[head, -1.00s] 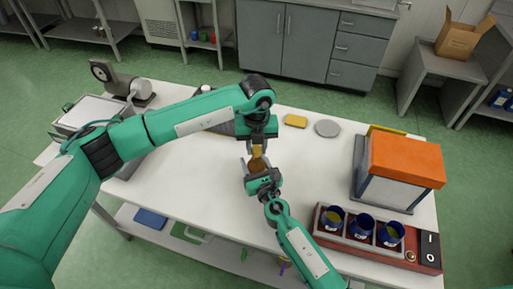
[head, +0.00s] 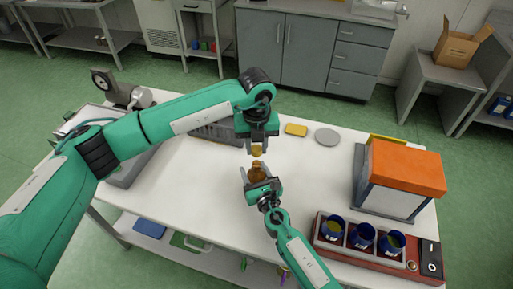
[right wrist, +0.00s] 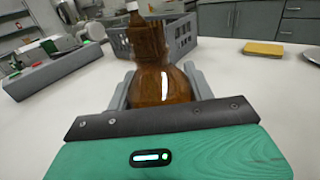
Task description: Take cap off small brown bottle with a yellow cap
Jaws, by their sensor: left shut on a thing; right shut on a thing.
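The small brown bottle (head: 257,172) is upright, with its neck uncovered, above the white table. My right gripper (head: 257,178) is shut around its body. In the right wrist view, the glossy brown bottle (right wrist: 160,85) sits between the two grey fingers. My left gripper (head: 258,148) is shut on the yellow cap (head: 256,151), just above the bottle and apart from it. The left gripper and the cap are not visible in the right wrist view.
A grey crate (head: 215,133) stands behind my left forearm. A yellow block (head: 296,130) and a grey disc (head: 327,137) lie at the back. An orange-topped machine (head: 405,168) and a red rack with blue cups (head: 345,252) occupy the right side. The table's middle is clear.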

